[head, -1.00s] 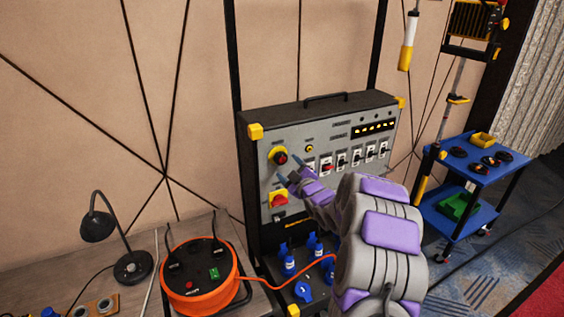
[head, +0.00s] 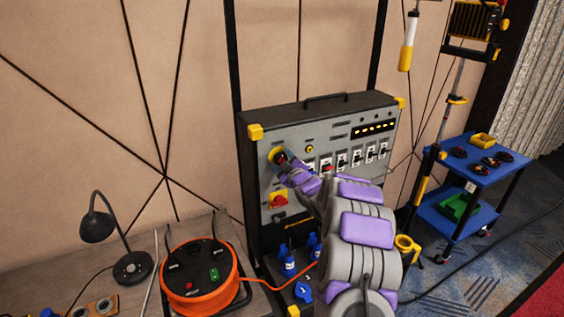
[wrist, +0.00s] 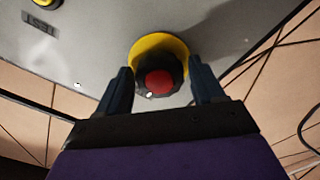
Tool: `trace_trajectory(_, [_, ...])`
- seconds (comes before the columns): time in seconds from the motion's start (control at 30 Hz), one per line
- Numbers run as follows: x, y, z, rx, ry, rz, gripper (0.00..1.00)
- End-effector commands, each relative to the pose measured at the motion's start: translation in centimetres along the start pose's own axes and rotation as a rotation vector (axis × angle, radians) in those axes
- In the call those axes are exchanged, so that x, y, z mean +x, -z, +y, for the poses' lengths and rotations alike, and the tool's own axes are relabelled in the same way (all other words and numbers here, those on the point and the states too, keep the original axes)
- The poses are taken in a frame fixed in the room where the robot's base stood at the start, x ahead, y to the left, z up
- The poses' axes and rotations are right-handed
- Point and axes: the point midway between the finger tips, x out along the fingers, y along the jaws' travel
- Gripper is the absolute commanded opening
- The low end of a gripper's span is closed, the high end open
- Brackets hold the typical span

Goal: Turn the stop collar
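The stop collar (wrist: 141,80) is a black ridged ring around a red button, on a yellow round base (wrist: 160,44). It sits at the upper left of the grey panel, and its yellow base also shows in the head view (head: 273,153). My gripper (wrist: 160,68) is open, with one dark finger on each side of the collar. The fingers look close to the collar; whether they touch it I cannot tell. In the head view my gripper (head: 282,162) partly covers the collar.
The panel (head: 330,122) also has a red-and-yellow rotary switch (head: 278,200) below the collar and a row of switches to the right. An orange cable reel (head: 197,290) and a black lamp (head: 97,226) stand on the table at left. A blue cart (head: 455,220) stands at right.

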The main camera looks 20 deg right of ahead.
Motion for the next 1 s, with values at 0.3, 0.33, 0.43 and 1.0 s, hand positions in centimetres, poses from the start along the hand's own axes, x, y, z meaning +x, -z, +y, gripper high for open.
trace_trajectory(0.3, [-0.01,0.00,-0.03,0.000,0.000,0.000,0.37])
trace_trajectory(0.33, [-0.01,0.01,-0.03,0.000,0.000,0.000,0.34])
trace_trajectory(0.43, [-0.01,0.02,-0.04,0.000,0.001,0.000,0.24])
trace_trajectory(1.0, [0.01,0.28,0.12,0.178,0.003,0.000,0.21])
